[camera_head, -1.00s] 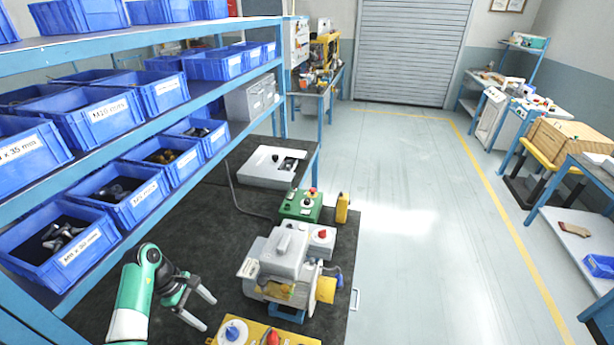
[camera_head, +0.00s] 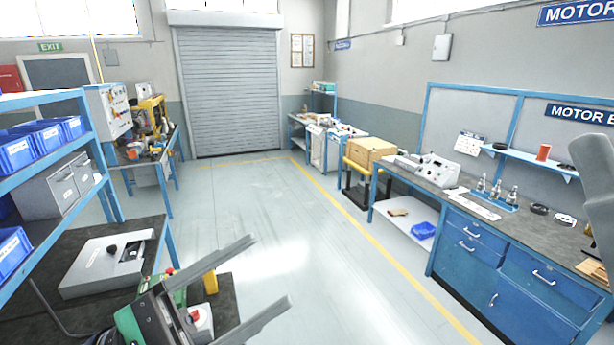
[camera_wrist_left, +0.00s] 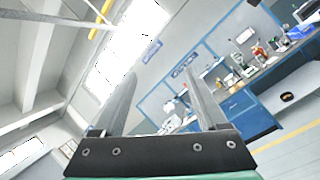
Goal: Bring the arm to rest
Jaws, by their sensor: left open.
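My left gripper (camera_head: 270,270) is in the lower left middle of the head view. Its two long grey fingers are spread apart, with nothing between them, and point to the right. It covers part of the dark bench top (camera_head: 232,304). In the left wrist view the gripper (camera_wrist_left: 160,76) is also open and empty, facing the upper wall, windows and a blue workbench (camera_wrist_left: 248,117) some way off.
A light grey case (camera_head: 95,268) lies on the dark bench at left. A yellow object (camera_head: 211,282) and a red button (camera_head: 196,316) show behind my fingers. Blue shelving stands at the left edge. A blue drawer bench (camera_head: 480,245) stands at right. The floor between is clear.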

